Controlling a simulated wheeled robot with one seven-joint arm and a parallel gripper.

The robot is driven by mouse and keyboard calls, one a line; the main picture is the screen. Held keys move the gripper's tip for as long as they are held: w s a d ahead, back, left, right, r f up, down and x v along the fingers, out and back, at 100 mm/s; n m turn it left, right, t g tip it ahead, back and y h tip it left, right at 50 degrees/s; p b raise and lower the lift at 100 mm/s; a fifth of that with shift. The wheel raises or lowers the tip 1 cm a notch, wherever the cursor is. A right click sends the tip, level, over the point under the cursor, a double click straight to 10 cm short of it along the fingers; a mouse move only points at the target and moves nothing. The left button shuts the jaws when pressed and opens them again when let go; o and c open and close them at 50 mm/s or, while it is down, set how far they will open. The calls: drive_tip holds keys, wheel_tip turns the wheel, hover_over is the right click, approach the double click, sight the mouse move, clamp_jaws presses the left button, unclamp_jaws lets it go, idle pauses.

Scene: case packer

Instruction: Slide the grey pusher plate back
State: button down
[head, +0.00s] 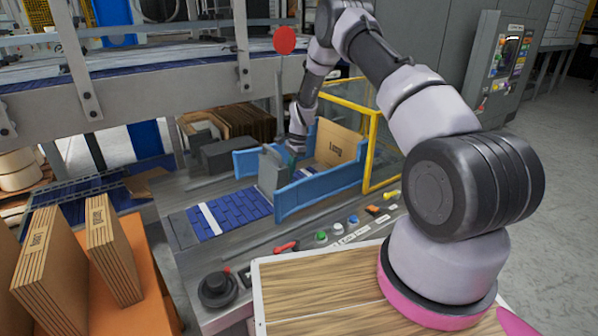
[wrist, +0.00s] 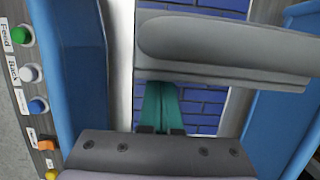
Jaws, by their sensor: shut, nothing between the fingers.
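The grey pusher plate (head: 270,170) stands upright across the lane between two blue side walls, over the blue slatted belt. In the wrist view the grey plate (wrist: 220,45) spans the top of the picture. My gripper (head: 292,150) reaches down between the blue walls, right beside the plate on the side of the cardboard box. Its teal fingers (wrist: 158,108) are shut together with nothing between them. Their tips pass out of sight at the plate's lower edge in the wrist view, so I cannot tell whether they touch it.
The near blue wall (head: 318,192) and far blue wall (head: 245,162) flank the lane. An open cardboard box (head: 340,145) stands at its right end, by a yellow guard frame (head: 374,150). Buttons, including a green one (head: 321,236), line the front panel. The blue belt (head: 230,212) left of the plate is clear.

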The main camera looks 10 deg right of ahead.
drive_tip(key=s+a, duration=0.4)
drive_tip(key=a, duration=0.6)
drive_tip(key=s+a, duration=0.4)
drive_tip(key=a, duration=0.6)
drive_tip(key=s+a, duration=0.4)
drive_tip(key=a, duration=0.6)
drive_tip(key=shift+s+a, duration=0.35)
drive_tip(key=shift+d, duration=0.1)
